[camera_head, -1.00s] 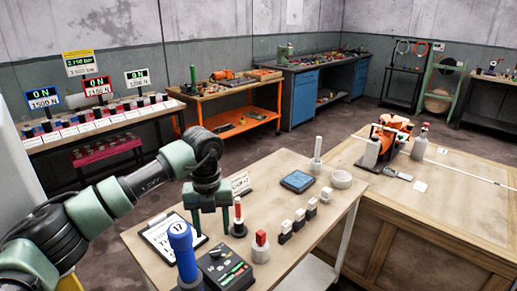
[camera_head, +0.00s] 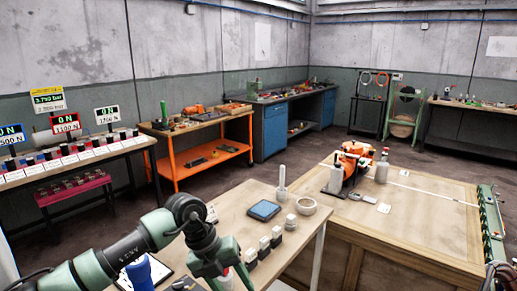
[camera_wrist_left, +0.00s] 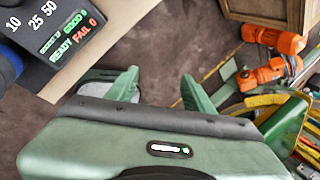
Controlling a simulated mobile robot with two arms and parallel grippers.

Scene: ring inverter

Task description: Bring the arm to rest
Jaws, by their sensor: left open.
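My left arm comes in from the left in the head view. Its green left gripper (camera_head: 218,268) hangs in front of the near part of the small wooden table (camera_head: 238,206), with its lower end close to the picture's bottom edge. In the left wrist view its two green fingers (camera_wrist_left: 158,90) are spread apart with nothing between them. Brown floor shows between and beyond them. The gripper hides part of the items on the table in the head view. My right gripper is not in view.
A black box with a lit display (camera_wrist_left: 72,33) lies close to the gripper at upper left in the wrist view. A blue handle (camera_head: 140,272), several white-topped blocks (camera_head: 264,243) and a blue tablet (camera_head: 264,210) are on the table. A larger wooden bench (camera_head: 420,215) stands at right.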

